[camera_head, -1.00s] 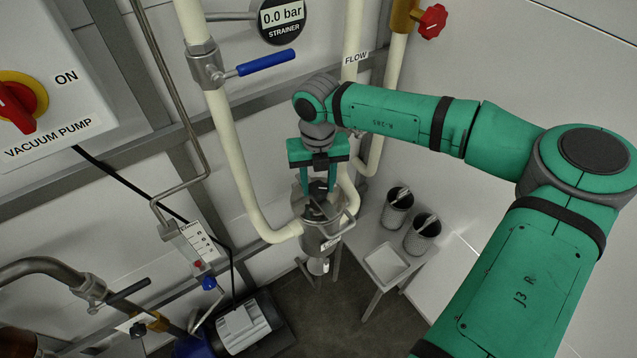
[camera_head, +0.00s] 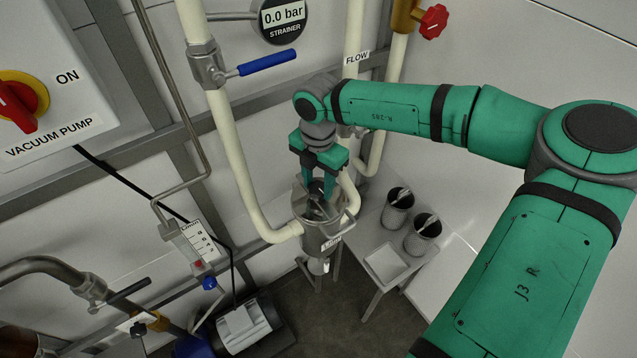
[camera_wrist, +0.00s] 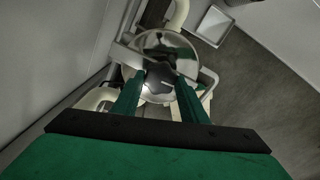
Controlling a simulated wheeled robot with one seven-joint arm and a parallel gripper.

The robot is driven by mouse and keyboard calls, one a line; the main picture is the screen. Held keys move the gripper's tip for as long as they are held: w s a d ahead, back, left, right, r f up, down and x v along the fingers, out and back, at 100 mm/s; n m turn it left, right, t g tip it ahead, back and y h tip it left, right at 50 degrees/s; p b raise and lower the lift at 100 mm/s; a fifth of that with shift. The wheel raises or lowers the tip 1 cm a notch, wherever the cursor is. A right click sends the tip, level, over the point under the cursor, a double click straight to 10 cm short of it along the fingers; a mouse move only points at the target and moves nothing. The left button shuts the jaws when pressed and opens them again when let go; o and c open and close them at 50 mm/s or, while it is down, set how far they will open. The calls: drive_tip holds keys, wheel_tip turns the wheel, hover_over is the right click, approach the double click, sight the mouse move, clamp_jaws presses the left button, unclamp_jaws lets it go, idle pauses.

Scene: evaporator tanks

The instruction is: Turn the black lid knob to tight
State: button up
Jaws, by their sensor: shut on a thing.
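The black lid knob (camera_wrist: 159,84) sits on top of the round metal lid of the strainer (camera_wrist: 180,48). A light mark shows on the knob in the wrist view. My gripper (camera_wrist: 159,92) points down over the lid, with one green finger on each side of the knob, shut on it. In the head view my gripper (camera_head: 318,190) stands over the metal strainer housing (camera_head: 322,232), and its fingers largely hide the knob there. I cannot read any tight marking.
Cream pipes run beside and behind the strainer. A valve with a blue handle (camera_head: 267,62) is at upper left. A small table with two mesh cups (camera_head: 398,212) and a white tray (camera_head: 386,263) stands to the right. A round gauge (camera_head: 283,18) reads 0.0 bar.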

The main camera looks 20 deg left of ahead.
sight(318, 187)
drive_tip(key=shift+w+m, duration=0.2)
drive_tip(key=shift+m, duration=0.3)
drive_tip(key=o, duration=1)
drive_tip(key=shift+o, duration=0.2)
drive_tip(key=shift+s, duration=0.1)
drive_tip(key=shift+r, duration=0.1)
wheel_tip(318, 187, up, 11)
drive_tip(key=shift+f, duration=0.2)
